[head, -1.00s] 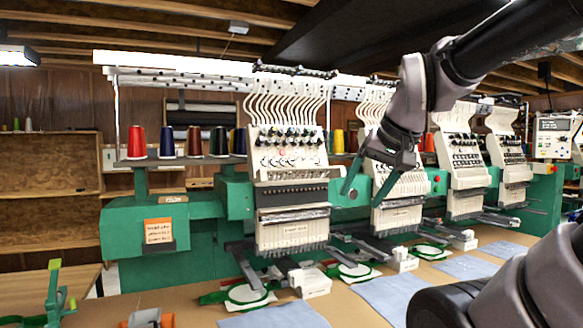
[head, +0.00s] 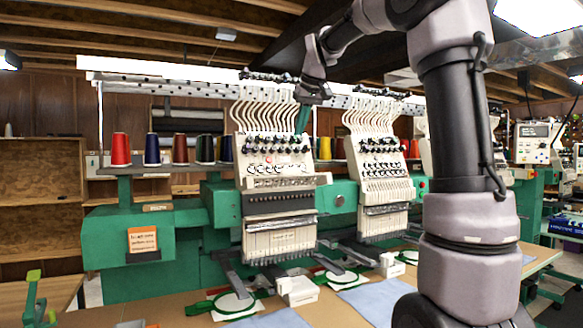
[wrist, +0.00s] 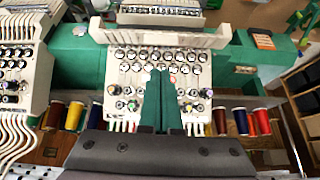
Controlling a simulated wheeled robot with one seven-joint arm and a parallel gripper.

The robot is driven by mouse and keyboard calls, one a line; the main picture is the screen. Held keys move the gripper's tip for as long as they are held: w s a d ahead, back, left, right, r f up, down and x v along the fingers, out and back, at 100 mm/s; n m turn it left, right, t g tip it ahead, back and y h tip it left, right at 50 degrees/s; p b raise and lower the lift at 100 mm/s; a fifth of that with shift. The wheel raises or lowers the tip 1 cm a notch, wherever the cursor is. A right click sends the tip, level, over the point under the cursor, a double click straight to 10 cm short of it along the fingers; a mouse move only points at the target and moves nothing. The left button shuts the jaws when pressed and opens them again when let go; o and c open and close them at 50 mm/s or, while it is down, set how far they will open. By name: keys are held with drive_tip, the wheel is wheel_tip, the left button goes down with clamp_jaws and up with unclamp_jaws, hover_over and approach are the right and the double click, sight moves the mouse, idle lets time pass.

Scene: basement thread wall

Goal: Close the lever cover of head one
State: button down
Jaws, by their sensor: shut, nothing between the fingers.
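Head one (head: 278,185) is the nearest, leftmost embroidery head, cream with rows of dark knobs on its upper face. A cream flap (head: 285,182), which looks like its lever cover, juts out below the knobs as a ledge. In the wrist view, upside down, this flap (wrist: 160,38) runs across above the knob panel (wrist: 125,85). My gripper (head: 301,130) is at the upper right of head one, fingers pointing down. In the wrist view my gripper (wrist: 159,78) has its green fingers together, empty, over the middle of the knobs, apart from the flap. Contact with the panel cannot be told.
A second head (head: 378,165) stands to the right. Thread cones (head: 180,149) stand on a shelf at the left, and thread tubes fan above head one. Green hoops (head: 235,301) and a white box (head: 297,289) lie on the table (head: 180,316) below.

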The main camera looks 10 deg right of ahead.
drive_tip(key=w, duration=0.3)
hover_over(287, 178)
drive_tip(key=d, duration=0.1)
drive_tip(key=shift+n, duration=0.3)
wheel_tip(287, 178, down, 8)
drive_tip(key=shift+s, duration=0.1)
drive_tip(key=f, duration=0.3)
drive_tip(key=shift+s+d+f, duration=0.1)
drive_tip(key=shift+s+d, duration=0.05)
drive_tip(key=shift+s, duration=0.2)
drive_tip(key=shift+f, duration=0.4)
drive_tip(key=shift+s, duration=0.15)
